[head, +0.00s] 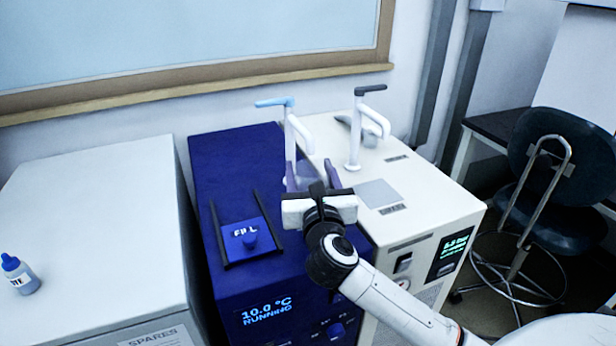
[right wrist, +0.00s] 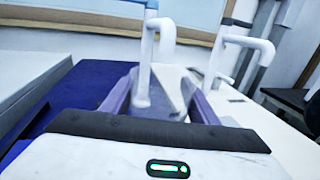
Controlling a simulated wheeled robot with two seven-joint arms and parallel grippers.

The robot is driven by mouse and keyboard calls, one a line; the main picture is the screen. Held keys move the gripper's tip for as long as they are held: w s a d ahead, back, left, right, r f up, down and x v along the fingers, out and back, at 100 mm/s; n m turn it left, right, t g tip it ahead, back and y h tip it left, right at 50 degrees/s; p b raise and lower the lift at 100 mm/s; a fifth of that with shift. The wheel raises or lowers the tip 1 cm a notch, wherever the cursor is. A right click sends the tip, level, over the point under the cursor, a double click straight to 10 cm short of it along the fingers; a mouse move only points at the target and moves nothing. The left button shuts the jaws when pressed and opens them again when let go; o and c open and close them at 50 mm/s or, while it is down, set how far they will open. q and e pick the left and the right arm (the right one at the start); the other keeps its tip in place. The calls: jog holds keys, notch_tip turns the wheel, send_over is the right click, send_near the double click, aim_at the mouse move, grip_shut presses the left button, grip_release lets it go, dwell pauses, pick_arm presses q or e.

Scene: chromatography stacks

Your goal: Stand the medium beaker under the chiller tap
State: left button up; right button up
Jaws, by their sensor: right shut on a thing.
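The chiller is the dark blue unit (head: 228,165) whose display reads 10.0 °C RUNNING. Its white tap (head: 291,133) with a light blue lever stands near its back right; it also shows in the right wrist view (right wrist: 146,55). My right gripper (head: 313,176) is in front of this tap, its purple fingers pointing toward the tap. It is shut on a clear, faint thing, apparently the medium beaker (head: 309,184), just below the spout. The beaker's outline, and whether its base touches the chiller top, cannot be made out. My left gripper is not in view.
A white unit (head: 430,205) with a dark-levered tap (head: 354,130) and green display stands close on the right. A pale cabinet (head: 90,230) with a small bottle (head: 20,277) is left.

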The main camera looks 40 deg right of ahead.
jog(key=x, duration=0.2)
jog(key=shift+w+d, duration=0.1)
jog(key=shift+w, duration=0.2)
jog(key=shift+w+f, duration=0.1)
jog(key=shift+w, duration=0.05)
jog(key=shift+f+b, duration=0.45)
jog(key=shift+f, duration=1.2)
jog(key=shift+f, duration=0.2)
jog(key=o, duration=1.1)
jog(key=shift+r, duration=0.1)
